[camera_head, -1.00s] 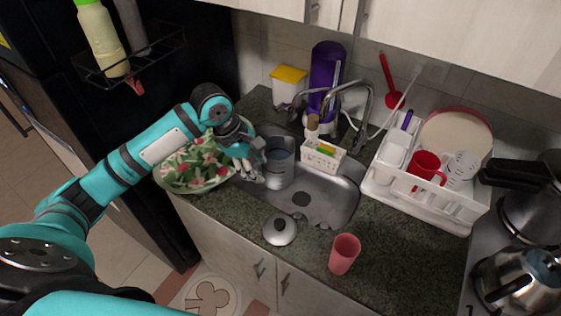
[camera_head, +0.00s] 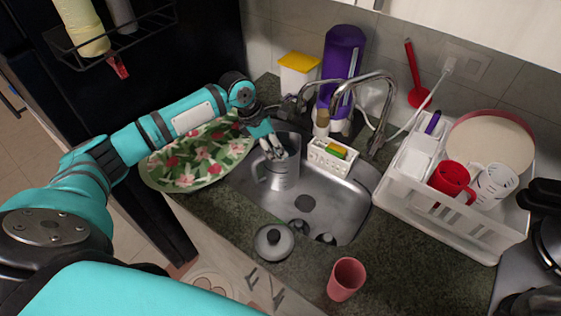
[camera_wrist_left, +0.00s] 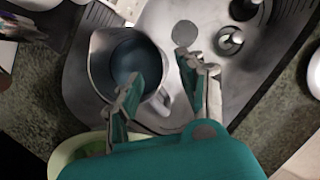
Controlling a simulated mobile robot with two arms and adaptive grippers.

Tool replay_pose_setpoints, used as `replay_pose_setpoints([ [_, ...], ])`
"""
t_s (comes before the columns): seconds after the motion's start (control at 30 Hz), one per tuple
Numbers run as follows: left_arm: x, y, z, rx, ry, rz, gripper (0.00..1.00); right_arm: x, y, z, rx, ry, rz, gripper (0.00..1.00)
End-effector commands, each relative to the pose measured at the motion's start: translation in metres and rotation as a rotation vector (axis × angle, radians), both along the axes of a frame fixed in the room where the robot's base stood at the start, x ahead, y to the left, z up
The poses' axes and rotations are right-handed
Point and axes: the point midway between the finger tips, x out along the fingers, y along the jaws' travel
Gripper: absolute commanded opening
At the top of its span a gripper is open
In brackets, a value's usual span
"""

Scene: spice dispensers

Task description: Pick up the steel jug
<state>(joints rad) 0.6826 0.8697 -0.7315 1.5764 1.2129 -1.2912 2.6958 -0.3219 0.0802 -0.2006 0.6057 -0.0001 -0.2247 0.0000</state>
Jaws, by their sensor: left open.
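The steel jug (camera_head: 283,176) stands upright in the left part of the metal sink. It holds dark contents that may be water. My left gripper (camera_head: 272,148) is open above the jug and overlaps its upper part in the head view. In the left wrist view the jug (camera_wrist_left: 103,62) is left of centre with its open mouth towards the camera. There the left gripper (camera_wrist_left: 158,67) has its fingers spread on either side of the jug's handle side. I cannot tell whether a finger touches the jug. My right gripper is not in view.
A white caddy (camera_head: 327,158) and the faucet (camera_head: 372,90) are behind the sink. A floral tray (camera_head: 190,172) lies to its left. A pot lid (camera_head: 273,241) and pink cup (camera_head: 346,279) stand at the front. A white dish rack (camera_head: 400,192) is at the right.

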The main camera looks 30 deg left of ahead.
Motion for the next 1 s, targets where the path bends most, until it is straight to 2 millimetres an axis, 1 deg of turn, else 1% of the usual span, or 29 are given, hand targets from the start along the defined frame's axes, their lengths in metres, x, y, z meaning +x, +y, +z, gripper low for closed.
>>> replay_pose_setpoints([
  [0.03, 0.002, -0.003, -0.005, -0.001, 0.001, -0.001, 0.40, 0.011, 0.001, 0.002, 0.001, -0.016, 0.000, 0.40],
  [0.13, 0.004, -0.004, -0.014, 0.001, 0.000, 0.001, 0.40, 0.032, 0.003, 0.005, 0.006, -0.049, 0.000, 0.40],
  [0.2, 0.005, -0.005, -0.017, 0.001, -0.001, 0.000, 0.40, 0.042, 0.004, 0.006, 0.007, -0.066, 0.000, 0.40],
  [0.27, 0.006, -0.006, -0.020, 0.000, 0.000, 0.000, 0.40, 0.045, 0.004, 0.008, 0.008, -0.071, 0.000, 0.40],
  [0.43, 0.013, -0.011, -0.042, 0.000, 0.002, 0.001, 0.40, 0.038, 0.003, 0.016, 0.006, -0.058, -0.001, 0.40],
  [0.5, 0.015, -0.014, -0.052, 0.000, 0.000, 0.000, 0.40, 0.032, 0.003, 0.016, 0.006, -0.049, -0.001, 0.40],
  [0.6, 0.018, -0.017, -0.062, -0.001, -0.001, -0.001, 0.40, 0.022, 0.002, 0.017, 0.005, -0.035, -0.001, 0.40],
  [0.7, 0.018, -0.017, -0.065, 0.001, -0.002, 0.000, 0.40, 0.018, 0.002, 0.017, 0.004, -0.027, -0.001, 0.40],
  [0.87, 0.018, -0.017, -0.066, 0.001, -0.002, 0.000, 0.40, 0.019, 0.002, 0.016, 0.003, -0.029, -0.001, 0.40],
  [0.9, 0.018, -0.017, -0.065, 0.001, -0.002, 0.000, 0.38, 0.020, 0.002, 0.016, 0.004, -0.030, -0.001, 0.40],
  [1.0, 0.018, -0.017, -0.065, 0.001, -0.002, 0.000, 0.24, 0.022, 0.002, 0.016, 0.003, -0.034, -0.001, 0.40],
])
